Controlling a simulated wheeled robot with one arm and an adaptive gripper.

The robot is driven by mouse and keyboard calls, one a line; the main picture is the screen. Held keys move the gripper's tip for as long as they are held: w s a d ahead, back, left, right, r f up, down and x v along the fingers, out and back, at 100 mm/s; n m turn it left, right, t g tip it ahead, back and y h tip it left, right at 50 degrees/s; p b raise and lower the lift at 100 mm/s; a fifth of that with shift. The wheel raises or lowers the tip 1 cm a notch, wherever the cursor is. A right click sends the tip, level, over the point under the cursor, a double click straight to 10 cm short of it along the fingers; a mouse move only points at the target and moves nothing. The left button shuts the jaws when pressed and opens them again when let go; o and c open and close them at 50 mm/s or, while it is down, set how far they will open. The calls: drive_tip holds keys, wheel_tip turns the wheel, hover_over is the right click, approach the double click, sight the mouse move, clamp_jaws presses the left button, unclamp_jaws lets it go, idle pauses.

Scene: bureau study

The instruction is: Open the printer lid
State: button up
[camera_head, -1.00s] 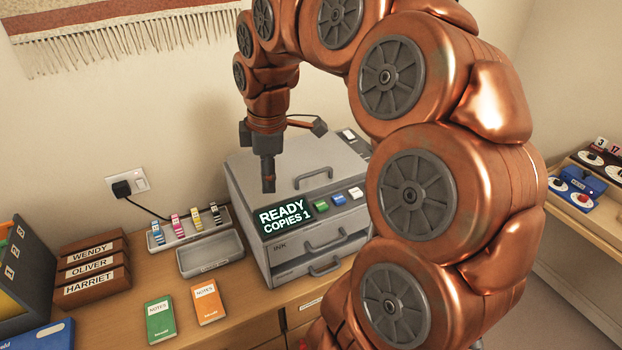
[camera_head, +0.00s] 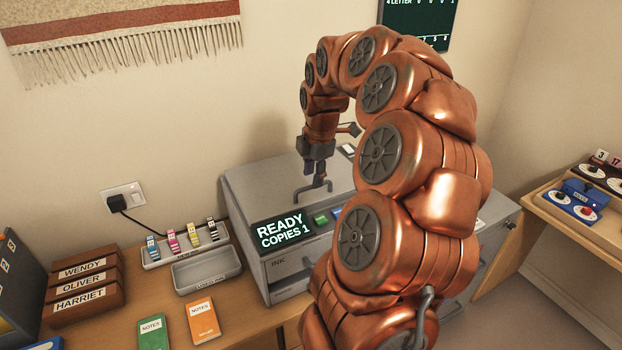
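The grey printer (camera_head: 258,187) stands on the wooden desk, its lid looking shut. Its front display reads "READY COPIES 1". The lid handle (camera_head: 308,190) is a grey bar on the lid's top, near the front edge. My gripper (camera_head: 316,172) points down from the copper arm, right at the handle in the picture. The fingers are small and partly overlap the handle. I cannot tell whether they touch it or are closed around it. My arm hides the printer's right front and some buttons.
A tray with several coloured cartridges (camera_head: 183,240) and an empty grey tray (camera_head: 206,270) stand left of the printer. Name-labelled boxes (camera_head: 84,283) and notebooks (camera_head: 202,320) lie further left and in front. A side shelf (camera_head: 575,228) stands at the right.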

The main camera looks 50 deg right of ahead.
drive_tip(key=shift+w+f, duration=0.2)
drive_tip(key=shift+f, duration=1)
clamp_jaws()
